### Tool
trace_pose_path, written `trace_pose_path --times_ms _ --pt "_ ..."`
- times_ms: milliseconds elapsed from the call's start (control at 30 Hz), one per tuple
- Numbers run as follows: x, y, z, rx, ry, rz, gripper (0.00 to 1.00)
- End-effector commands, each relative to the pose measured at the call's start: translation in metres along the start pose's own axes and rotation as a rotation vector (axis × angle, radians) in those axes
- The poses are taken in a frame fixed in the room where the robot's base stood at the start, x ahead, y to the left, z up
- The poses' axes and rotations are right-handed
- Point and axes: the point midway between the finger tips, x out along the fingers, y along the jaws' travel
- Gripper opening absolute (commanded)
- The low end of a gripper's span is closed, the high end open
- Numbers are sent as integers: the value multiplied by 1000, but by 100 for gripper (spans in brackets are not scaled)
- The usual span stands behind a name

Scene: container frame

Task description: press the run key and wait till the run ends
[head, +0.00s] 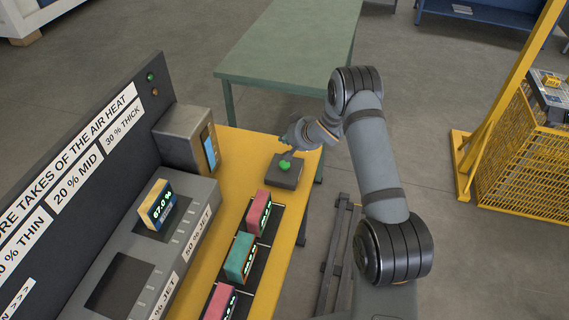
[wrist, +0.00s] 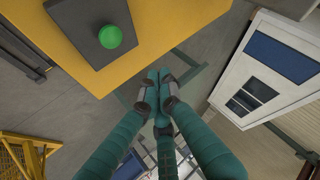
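The green round run key (head: 285,165) sits on a dark box (head: 277,176) at the far end of the yellow bench. No lettering is readable on it. In the wrist view the green key (wrist: 110,36) is at the upper left, on its dark box (wrist: 84,22). My gripper (head: 287,152) is close above the key in the head view. In the wrist view my gripper's teal fingers (wrist: 160,84) are drawn together with nothing visible between them, and their tips appear apart from the key.
A grey jet unit (head: 190,230) holds a block reading 67.0 % (head: 157,206) in one slot; the nearer slot looks empty. Red and teal blocks (head: 240,257) stand in a row on the yellow bench (head: 232,150). A grey cabinet (head: 181,137) with a blue screen stands left of the key.

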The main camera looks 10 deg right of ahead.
Motion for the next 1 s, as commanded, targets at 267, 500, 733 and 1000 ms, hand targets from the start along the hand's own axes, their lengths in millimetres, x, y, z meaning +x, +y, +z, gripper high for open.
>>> trace_pose_path --times_ms 267,500,733,1000 --pt "5 3 6 1 -1 1 0" --pt "23 10 22 2 -1 2 0" --pt "46 18 44 1 -1 1 0" --pt "61 25 58 0 0 1 0"
